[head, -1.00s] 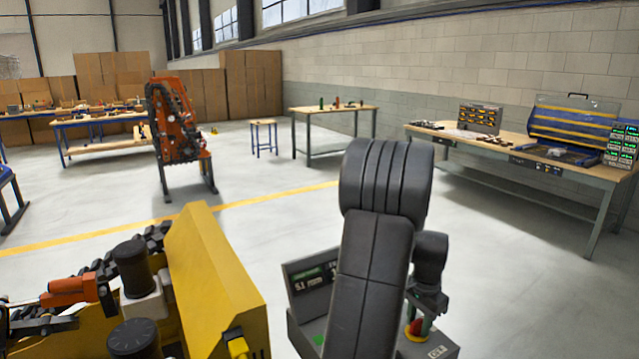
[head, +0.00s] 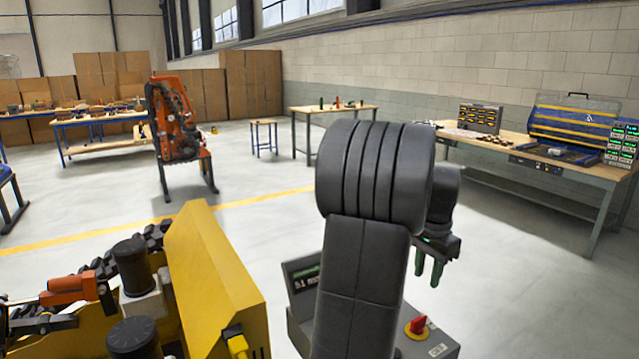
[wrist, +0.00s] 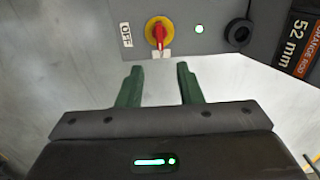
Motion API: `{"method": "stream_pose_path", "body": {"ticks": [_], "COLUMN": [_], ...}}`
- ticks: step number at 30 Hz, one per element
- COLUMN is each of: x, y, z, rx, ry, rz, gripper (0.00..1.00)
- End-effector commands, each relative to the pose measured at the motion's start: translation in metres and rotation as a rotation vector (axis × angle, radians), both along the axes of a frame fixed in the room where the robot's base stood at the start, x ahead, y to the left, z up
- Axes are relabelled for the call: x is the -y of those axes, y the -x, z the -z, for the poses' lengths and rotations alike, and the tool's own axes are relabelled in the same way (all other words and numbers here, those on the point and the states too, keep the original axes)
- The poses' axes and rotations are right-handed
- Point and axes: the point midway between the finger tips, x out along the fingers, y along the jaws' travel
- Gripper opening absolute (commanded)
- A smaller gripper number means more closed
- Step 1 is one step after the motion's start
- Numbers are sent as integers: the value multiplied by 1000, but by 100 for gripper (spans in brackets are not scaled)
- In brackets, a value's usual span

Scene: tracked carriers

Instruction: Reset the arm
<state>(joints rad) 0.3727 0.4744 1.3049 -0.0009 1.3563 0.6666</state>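My gripper (head: 428,268) hangs above and just beyond the grey control box (head: 440,346) in the head view, to the right of my black arm. In the wrist view its two green fingers (wrist: 160,72) stand apart with nothing between them, so it is open and empty. A red rotary switch on a yellow plate (wrist: 157,33) lies beyond the fingertips, and a gap shows between them. An OFF label is beside the switch. The same switch (head: 417,326) shows on top of the box in the head view. My arm hides the middle of the box.
A yellow machine housing (head: 215,280) stands close at the left, with black knobs. An orange tracked carrier (head: 178,130) stands farther back. A workbench (head: 560,170) runs along the right wall. Open floor lies between them.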

Motion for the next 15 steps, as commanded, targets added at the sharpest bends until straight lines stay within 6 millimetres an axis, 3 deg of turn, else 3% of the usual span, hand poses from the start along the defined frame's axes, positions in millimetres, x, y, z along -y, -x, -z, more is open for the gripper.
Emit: {"method": "stream_pose_path", "body": {"ticks": [1,15], "x": [-1,-1], "y": [1,2], "z": [17,112], "rx": [-10,-11], "ry": [-6,-5], "rz": [0,0], "gripper": [33,33]}}
